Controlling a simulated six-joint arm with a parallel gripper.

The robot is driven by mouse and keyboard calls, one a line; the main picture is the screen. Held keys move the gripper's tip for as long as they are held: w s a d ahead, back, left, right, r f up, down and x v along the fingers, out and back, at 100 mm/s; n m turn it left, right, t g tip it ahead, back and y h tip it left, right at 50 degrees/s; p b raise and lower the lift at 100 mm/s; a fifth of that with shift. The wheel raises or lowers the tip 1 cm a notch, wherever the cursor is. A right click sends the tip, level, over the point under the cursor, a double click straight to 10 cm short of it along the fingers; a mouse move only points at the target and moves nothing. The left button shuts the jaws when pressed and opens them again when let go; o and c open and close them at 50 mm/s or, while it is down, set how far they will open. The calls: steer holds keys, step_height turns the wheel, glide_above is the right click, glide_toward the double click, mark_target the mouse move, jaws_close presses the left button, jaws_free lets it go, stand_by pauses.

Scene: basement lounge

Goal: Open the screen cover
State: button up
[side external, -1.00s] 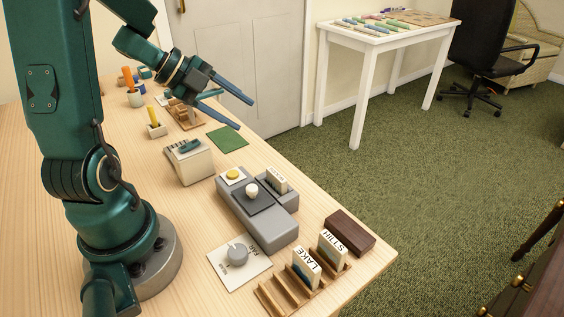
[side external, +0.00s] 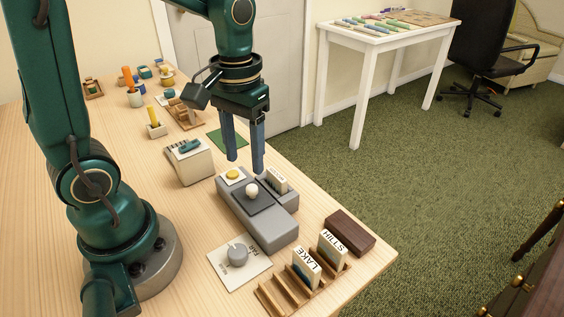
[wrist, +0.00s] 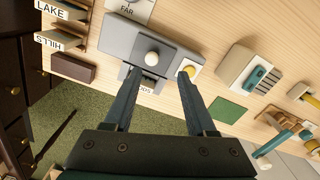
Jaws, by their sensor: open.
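A grey device (side external: 268,234) lies on the wooden table. On its top is a dark square panel (side external: 246,204) with a white round knob (side external: 252,190); this panel looks like the screen cover and lies flat over the top. My gripper (side external: 245,164) points down above the far end of the device, open and empty. Its fingers are apart from the knob. In the wrist view the grey device (wrist: 120,38) and white knob (wrist: 152,58) show beyond the fingertips (wrist: 160,75).
A dial plate (side external: 225,260), a rack with LAKE (side external: 306,268) and HILLS (side external: 333,248) cards, and a dark brown block (side external: 350,233) are nearer. A cream box (side external: 190,165) stands left.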

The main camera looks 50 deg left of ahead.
mark_target(252, 187)
steer(key=shift+d+m, duration=0.4)
steer(key=shift+d, duration=0.35)
steer(key=shift+f, duration=2.5)
jaws_close()
steer(key=shift+w, duration=0.1)
